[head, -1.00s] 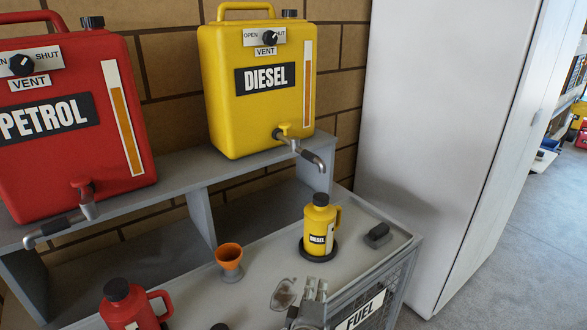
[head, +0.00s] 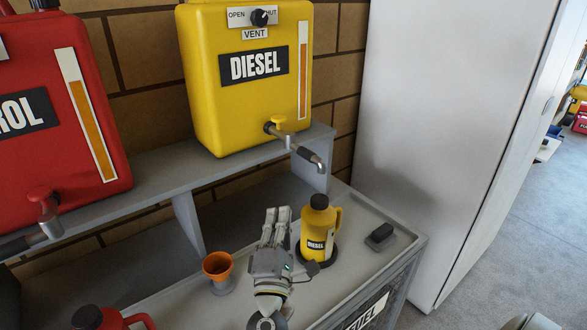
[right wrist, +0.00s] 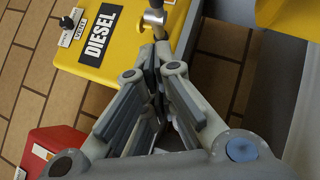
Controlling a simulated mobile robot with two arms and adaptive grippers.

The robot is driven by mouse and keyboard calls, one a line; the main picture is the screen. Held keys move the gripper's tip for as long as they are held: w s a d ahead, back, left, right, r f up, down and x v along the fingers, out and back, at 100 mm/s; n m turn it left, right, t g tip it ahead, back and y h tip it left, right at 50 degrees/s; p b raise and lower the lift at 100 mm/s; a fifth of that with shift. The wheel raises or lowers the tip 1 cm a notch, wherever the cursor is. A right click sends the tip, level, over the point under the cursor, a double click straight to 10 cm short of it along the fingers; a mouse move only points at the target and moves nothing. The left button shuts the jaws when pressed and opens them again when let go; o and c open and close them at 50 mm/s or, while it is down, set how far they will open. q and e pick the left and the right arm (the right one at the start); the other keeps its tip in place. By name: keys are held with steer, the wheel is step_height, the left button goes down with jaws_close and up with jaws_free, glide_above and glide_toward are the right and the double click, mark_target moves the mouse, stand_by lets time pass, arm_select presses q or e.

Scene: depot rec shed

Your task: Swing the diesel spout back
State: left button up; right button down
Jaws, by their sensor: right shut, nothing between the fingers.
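The yellow diesel tank (head: 246,95) stands on the grey shelf. Its spout (head: 308,155), a metal tube with a dark sleeve and a down-bent tip, points right and forward from beneath a yellow tap (head: 278,122). In the picture the tip is just above the black cap of the yellow diesel can (head: 318,228), apart from it. My right gripper (head: 277,213) is shut and empty, left of the can and below the spout, not touching the spout. The right wrist view shows the spout (right wrist: 153,22) beyond the fingers. My left gripper is not in view.
A red petrol tank (head: 70,150) is on the shelf at left, and a red can (head: 92,318) is below. A dark block (head: 380,236) lies right of the diesel can. A tall white cabinet (head: 450,110) bounds the right.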

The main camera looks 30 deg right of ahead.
mark_target(305, 157)
arm_select(q)
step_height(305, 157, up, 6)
steer(key=p, duration=0.6)
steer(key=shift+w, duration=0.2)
arm_select(e)
steer(key=s+d+x, duration=0.2)
steer(key=x, duration=1.1)
steer(key=shift+r, duration=0.3)
